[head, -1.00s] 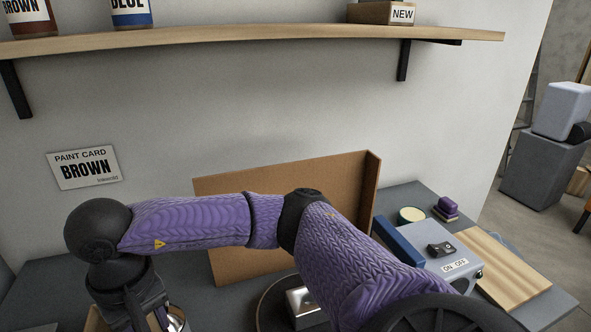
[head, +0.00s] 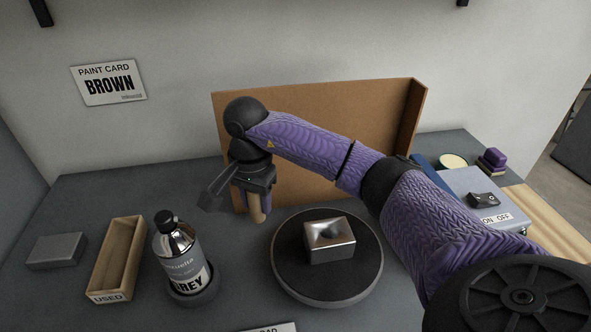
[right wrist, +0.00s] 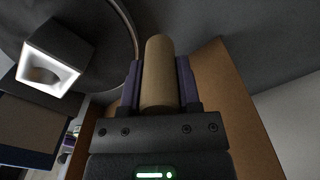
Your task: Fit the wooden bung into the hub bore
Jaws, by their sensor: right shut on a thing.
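My right gripper (head: 255,200) is shut on the wooden bung (head: 258,213), a plain light-brown cylinder that points downward. The right wrist view shows the bung (right wrist: 159,72) between the two purple fingers. The hub (head: 330,241) is a shiny metal block on a round dark turntable (head: 290,277). A round hollow, its bore, shows in the hub's top face. The bung is left of the hub and a little behind it, apart from it. The hub also shows at upper left in the right wrist view (right wrist: 50,62). My left gripper is not in view.
A brown backboard (head: 315,110) stands behind the turntable. Left are a GREY bottle (head: 180,255), an empty wooden tray marked USED (head: 112,262) and a grey block (head: 57,250). A switch box (head: 480,200) is at right, partly behind my arm.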

